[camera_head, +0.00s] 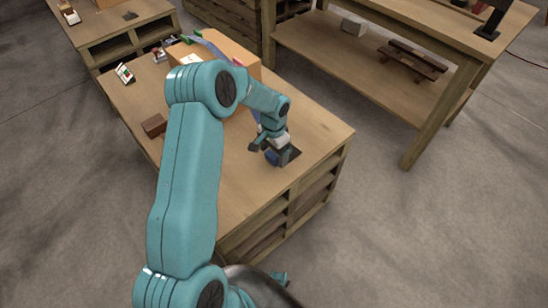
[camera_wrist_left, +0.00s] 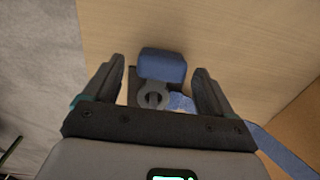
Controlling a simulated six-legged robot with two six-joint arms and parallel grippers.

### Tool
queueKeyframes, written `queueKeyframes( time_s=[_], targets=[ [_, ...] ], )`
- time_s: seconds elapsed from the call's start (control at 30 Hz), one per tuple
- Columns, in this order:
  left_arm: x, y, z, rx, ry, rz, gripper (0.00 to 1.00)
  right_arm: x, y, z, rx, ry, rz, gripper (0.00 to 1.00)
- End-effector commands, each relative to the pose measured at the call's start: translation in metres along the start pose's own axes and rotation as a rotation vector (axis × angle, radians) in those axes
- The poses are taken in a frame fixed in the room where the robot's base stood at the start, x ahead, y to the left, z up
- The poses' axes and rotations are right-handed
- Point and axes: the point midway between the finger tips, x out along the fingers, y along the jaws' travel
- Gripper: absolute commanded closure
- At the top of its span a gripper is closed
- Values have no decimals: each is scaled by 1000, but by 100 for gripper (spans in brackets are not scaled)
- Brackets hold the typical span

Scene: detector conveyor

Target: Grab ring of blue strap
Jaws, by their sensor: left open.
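In the left wrist view, a grey ring (camera_wrist_left: 153,95) lies between the two dark fingers of my open left gripper (camera_wrist_left: 156,69). A blue block-like piece (camera_wrist_left: 162,66) sits just beyond the ring, and a dark square lies under them. The blue strap (camera_wrist_left: 275,145) runs from behind the right finger to the lower right. Part of the strap is hidden by the gripper. In the head view, my left gripper (camera_head: 270,148) is low over the near right part of the table, beside the blue piece (camera_head: 284,156). The ring cannot be made out there. My right gripper is not seen.
The wooden table (camera_head: 310,130) bears a cardboard box (camera_head: 241,56), partly hidden by my arm. A small brown block (camera_head: 154,125) and a small device (camera_head: 125,73) stand at the left. Another table (camera_head: 370,85) stands at the right, with floor between.

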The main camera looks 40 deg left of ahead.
Motion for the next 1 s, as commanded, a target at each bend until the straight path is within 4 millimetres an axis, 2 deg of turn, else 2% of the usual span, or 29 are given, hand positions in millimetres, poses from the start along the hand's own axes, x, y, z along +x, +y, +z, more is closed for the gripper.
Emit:
queueKeyframes(
  time_s=[0.07, 0.27, 0.4, 0.43, 0.47, 0.77, 0.87, 1.0],
  targets=[
    [8, 0, 0, 0, -1, 0, 15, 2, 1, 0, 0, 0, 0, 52],
    [8, 0, -2, 0, 1, -1, 15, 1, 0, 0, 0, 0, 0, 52],
    [8, 0, -2, 0, 1, 0, 60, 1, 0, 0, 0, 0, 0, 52],
    [8, 0, -2, 0, 1, 0, 70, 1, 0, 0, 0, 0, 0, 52],
    [8, 0, -2, 0, 1, 0, 76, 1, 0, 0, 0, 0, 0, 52],
    [6, 0, -2, 0, 2, -1, 76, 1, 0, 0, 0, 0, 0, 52],
    [-1, -1, -3, 0, 3, -2, 76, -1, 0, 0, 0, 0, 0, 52],
    [-23, -1, -3, 0, 4, -3, 76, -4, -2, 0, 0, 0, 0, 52]
  ],
)
